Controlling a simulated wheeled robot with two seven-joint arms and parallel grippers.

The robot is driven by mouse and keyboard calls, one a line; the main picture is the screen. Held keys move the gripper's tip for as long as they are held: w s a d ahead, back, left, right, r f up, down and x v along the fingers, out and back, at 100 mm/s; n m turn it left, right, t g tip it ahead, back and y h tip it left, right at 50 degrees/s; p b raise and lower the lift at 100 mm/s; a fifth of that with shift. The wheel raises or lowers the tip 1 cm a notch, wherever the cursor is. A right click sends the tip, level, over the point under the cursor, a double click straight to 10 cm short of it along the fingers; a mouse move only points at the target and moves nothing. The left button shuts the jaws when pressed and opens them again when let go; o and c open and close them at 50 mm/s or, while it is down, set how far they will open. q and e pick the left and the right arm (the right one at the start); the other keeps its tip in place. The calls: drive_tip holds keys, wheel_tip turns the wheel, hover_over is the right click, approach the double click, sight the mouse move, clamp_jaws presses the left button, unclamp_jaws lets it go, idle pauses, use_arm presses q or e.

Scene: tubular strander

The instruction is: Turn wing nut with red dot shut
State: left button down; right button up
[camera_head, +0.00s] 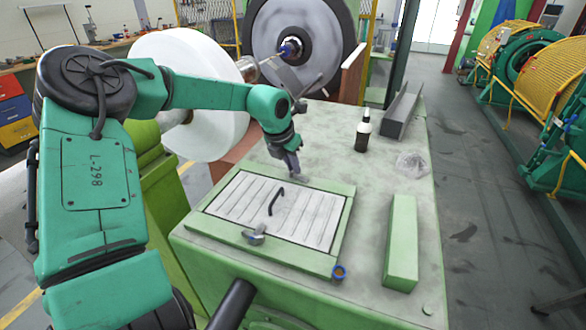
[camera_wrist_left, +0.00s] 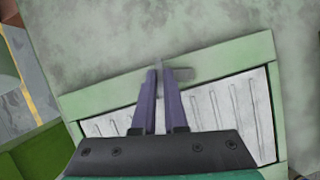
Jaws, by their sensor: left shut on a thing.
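My left gripper (camera_head: 292,172) points down at the far edge of the green frame around a ribbed white panel (camera_head: 240,206). In the left wrist view the fingers (camera_wrist_left: 164,72) are close together on a small grey wing nut (camera_wrist_left: 184,74) at that edge. Part of this wing nut also shows beside the fingertips in the head view (camera_head: 301,178). The fingers hide much of it, and I cannot see a red dot on it. A second grey wing nut (camera_head: 254,236) is on the near edge of the frame. My right gripper is not in view.
A black handle (camera_head: 275,200) stands on the panel. A green block (camera_head: 402,243), a dark bottle (camera_head: 363,130), a clear crumpled item (camera_head: 411,163) and a grey channel (camera_head: 400,115) are on the table top to the right.

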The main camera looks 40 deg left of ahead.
use_arm(q)
drive_tip(key=m+h+b, duration=0.1)
drive_tip(key=m, duration=0.3)
drive_tip(key=shift+a+f+m+h+b, duration=0.1)
drive_tip(key=shift+a+m+h+b, duration=0.05)
drive_tip(key=shift+m+h+b, duration=0.2)
drive_tip(key=m+h, duration=0.1)
drive_tip(key=m, duration=0.1)
drive_tip(key=m+g+h+b, duration=0.1)
drive_tip(key=m, duration=0.2)
drive_tip(key=shift+w+a, duration=0.1)
drive_tip(key=shift+w, duration=0.05)
drive_tip(key=m+g, duration=0.1)
drive_tip(key=m, duration=0.1)
drive_tip(key=m+h, duration=0.1)
drive_tip(key=m, duration=0.2)
drive_tip(key=shift+w+m+g+p, duration=0.1)
drive_tip(key=shift+m+g+p, duration=0.2)
drive_tip(key=shift+m+g, duration=0.1)
drive_tip(key=c, duration=1)
unclamp_jaws()
drive_tip(key=shift+o, duration=0.2)
drive_tip(key=shift+a, duration=0.1)
